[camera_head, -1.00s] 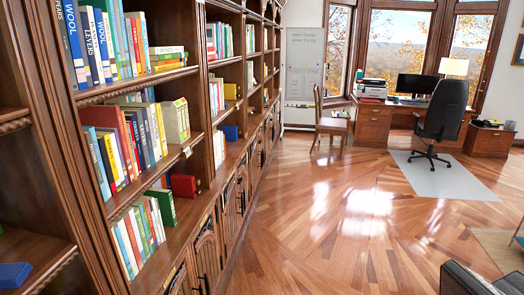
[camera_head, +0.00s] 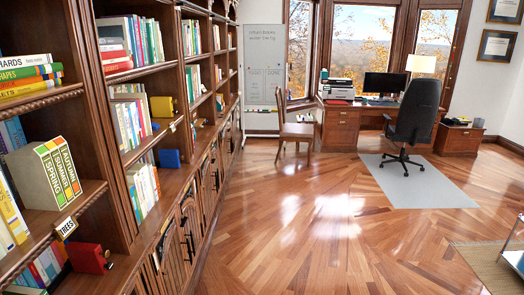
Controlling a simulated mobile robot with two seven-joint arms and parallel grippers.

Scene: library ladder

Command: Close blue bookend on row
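A blue bookend (camera_head: 170,158) stands on a lower shelf of the bookcase, in the second bay from the left. To its left on that shelf is a row of upright books (camera_head: 143,188). A gap seems to lie between the row and the bookend, but its width is hard to tell from here. Neither of my grippers is in view.
The tall wooden bookcase (camera_head: 118,210) fills the left side. A red bookend (camera_head: 88,258) is on a nearer shelf, and a yellow one (camera_head: 162,106) is above the blue. Open wooden floor (camera_head: 300,235) lies to the right. A chair (camera_head: 296,131) and desk (camera_head: 342,127) stand farther back.

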